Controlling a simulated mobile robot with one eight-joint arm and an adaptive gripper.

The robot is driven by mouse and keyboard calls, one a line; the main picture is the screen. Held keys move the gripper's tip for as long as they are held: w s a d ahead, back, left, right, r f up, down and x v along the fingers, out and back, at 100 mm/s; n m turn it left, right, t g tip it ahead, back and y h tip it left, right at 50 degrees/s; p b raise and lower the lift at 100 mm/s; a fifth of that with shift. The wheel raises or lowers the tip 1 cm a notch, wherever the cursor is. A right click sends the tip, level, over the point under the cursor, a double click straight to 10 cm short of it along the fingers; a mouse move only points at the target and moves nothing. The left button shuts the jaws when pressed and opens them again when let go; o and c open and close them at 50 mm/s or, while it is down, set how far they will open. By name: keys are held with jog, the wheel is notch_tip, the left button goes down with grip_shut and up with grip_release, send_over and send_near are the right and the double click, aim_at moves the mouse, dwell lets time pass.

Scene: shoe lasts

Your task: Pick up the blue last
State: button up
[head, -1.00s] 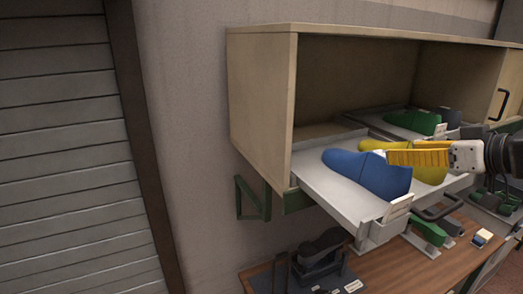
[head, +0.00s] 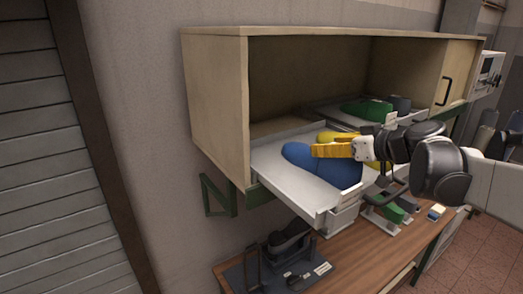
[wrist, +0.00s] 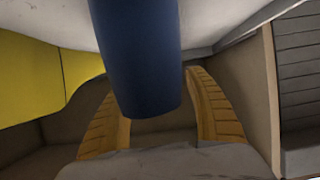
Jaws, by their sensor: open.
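The blue last (head: 325,169) lies on a pulled-out white tray (head: 283,187) in the wooden cabinet. A yellow last (head: 340,136) lies behind it on the same tray, partly hidden by my gripper. My gripper (head: 316,150) has yellow fingers and is at the blue last, covering part of it in the head view. In the wrist view the two fingers (wrist: 160,105) are spread apart, and the end of the blue last (wrist: 137,60) shows in front of and between them. I cannot tell whether the fingers touch it. The yellow last (wrist: 35,75) is at the left there.
A second tray with a green last (head: 368,109) sits further right in the cabinet (head: 215,100). Below is a wooden bench (head: 345,250) with a dark stand (head: 290,245) and a green item (head: 393,213). The left part of the tray is bare.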

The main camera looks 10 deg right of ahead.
jog(key=shift+s+d, duration=0.1)
jog(key=shift+s, duration=0.05)
grip_shut()
jog(key=shift+r, duration=0.15)
